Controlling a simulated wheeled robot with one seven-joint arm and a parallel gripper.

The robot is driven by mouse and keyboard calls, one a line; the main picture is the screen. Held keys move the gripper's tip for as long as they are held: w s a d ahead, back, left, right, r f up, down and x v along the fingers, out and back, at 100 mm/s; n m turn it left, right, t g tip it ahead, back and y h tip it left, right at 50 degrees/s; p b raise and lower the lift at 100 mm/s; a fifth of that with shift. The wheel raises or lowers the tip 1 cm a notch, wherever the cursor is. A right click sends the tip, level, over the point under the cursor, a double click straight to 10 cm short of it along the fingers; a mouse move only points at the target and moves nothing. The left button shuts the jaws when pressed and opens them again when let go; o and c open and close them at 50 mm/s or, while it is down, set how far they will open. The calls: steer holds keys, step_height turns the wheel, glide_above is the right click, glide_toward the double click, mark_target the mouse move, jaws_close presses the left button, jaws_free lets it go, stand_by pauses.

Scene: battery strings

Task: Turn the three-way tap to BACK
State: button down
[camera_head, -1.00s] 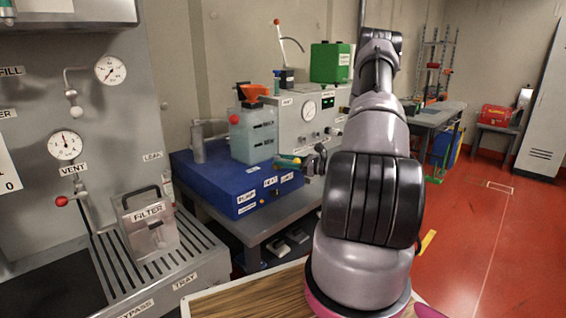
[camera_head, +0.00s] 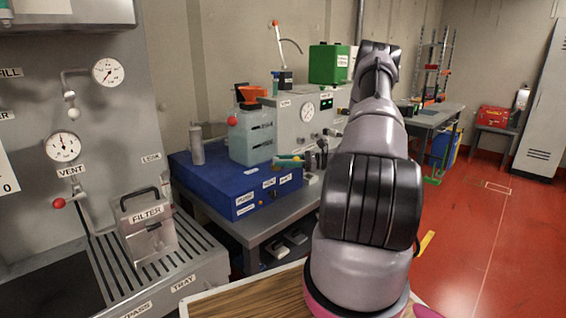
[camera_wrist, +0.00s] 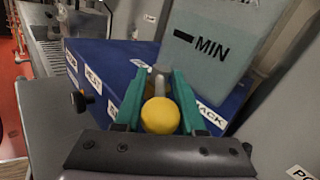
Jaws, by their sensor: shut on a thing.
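The tap's handle ends in a yellow ball knob (camera_wrist: 160,115), with a grey shaft (camera_wrist: 161,77) behind it, in the wrist view. My gripper (camera_wrist: 152,85) is shut on the handle, with a teal finger on each side. The handle stands over the blue box (camera_wrist: 122,58), which carries several white labels. One label (camera_wrist: 212,116), right of the knob, is partly hidden and ends in "ACK". In the head view the blue box (camera_head: 215,180) lies on a grey bench. My gripper (camera_head: 288,161) shows small at its right end; the tap's pointing direction cannot be told there.
A translucent tank (camera_head: 252,138) with an orange funnel stands on the blue box; its MIN mark (camera_wrist: 208,47) is close behind my fingers. A grey gauge panel (camera_head: 290,122) and a green can (camera_head: 328,64) are behind. Red floor is free at right.

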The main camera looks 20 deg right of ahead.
steer(key=c, duration=0.5)
jaws_free()
steer(key=v, duration=1)
steer(key=shift+s+d, duration=0.25)
steer(key=shift+d, duration=0.1)
